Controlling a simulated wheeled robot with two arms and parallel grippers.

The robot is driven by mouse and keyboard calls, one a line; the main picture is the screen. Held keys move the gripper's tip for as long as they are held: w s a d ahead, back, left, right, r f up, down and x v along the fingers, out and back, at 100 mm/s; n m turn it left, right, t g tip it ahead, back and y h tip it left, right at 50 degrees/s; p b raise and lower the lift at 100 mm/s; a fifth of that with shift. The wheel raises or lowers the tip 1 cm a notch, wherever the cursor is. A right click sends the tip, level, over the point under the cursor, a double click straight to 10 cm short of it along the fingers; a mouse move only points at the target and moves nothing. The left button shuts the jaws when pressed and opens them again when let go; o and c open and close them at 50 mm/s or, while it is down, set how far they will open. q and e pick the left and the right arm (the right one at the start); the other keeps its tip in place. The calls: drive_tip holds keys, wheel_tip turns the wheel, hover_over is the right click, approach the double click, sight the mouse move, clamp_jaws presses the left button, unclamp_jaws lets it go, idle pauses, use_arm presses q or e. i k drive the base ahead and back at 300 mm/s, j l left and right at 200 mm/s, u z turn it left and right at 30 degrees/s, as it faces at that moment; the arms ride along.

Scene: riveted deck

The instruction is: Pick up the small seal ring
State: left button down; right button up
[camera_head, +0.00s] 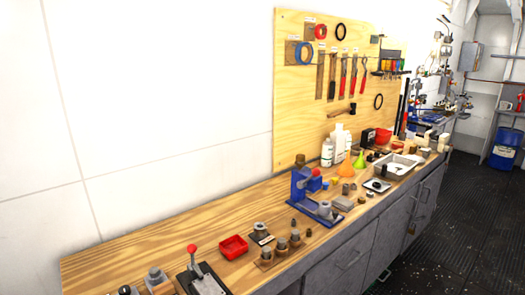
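Several rings hang on the upright wooden tool board (290,120) above the workbench. A red ring (315,31) and a small black ring (341,25) are near its top. A larger blue ring (297,53) hangs below the red one. Another black ring (379,95) is low at the board's right side. I cannot tell from labels, too small to read, which one is the small seal ring. Neither of my grippers is in view.
The wooden workbench (130,255) runs along the wall with a blue press (301,188), a red tray (233,247), bottles (327,152) and a metal tray (391,166) on it. Red-handled tools (354,78) hang on the board. The dark floor (440,255) at right looks clear.

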sight(376, 185)
drive_tip(key=i+l, duration=0.15)
drive_tip(key=l, duration=0.15)
drive_tip(key=i+l+u, duration=0.1)
drive_tip(key=l, duration=0.25)
drive_tip(key=i+l, duration=0.4)
drive_tip(key=l, duration=0.25)
drive_tip(key=u, duration=0.05)
